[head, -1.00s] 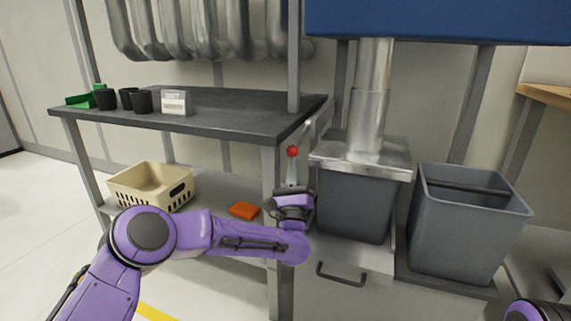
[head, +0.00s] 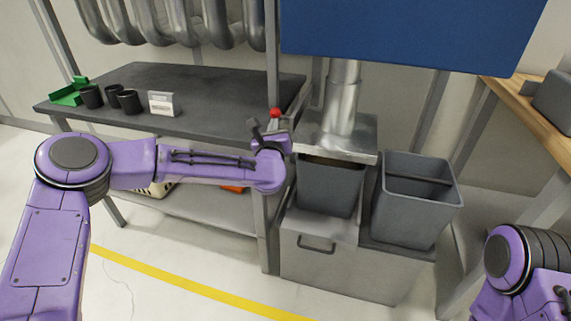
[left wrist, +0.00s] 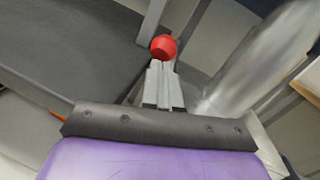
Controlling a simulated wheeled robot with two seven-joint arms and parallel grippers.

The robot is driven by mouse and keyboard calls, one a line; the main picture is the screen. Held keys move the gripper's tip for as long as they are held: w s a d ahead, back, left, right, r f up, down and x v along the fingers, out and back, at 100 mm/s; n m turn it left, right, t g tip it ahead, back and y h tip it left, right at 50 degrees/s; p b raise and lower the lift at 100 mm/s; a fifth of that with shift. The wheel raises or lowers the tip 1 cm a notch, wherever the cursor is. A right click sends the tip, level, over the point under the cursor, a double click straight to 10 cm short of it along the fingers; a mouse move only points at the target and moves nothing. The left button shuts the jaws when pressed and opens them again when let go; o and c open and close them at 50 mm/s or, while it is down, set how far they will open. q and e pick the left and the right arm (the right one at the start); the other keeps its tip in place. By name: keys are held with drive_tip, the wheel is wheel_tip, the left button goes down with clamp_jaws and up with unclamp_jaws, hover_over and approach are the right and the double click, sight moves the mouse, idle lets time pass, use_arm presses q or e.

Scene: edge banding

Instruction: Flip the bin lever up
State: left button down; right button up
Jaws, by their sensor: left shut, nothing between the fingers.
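The bin lever's round red knob (head: 275,113) shows beside the right end of the workbench, left of the metal lid (head: 310,137). My left gripper (head: 271,125) is just below the knob. In the left wrist view its shut fingers (left wrist: 162,72) point up at the red knob (left wrist: 163,47), with nothing between them. The tips look very close to the knob or touching it; I cannot tell which. The lever's shaft is mostly hidden. The lid is above the grey bin (head: 330,188), with a dark gap between them. My right gripper is out of view.
The dark workbench (head: 215,92) holds black cups, a green tray (head: 68,95) and a small white box (head: 163,104). A second grey bin (head: 415,205) stands open on the right. A blue panel (head: 405,35) hangs above. The floor in front is clear.

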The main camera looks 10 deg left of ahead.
use_arm(q)
drive_tip(key=shift+w+r, duration=0.2)
drive_tip(key=shift+r, duration=0.35)
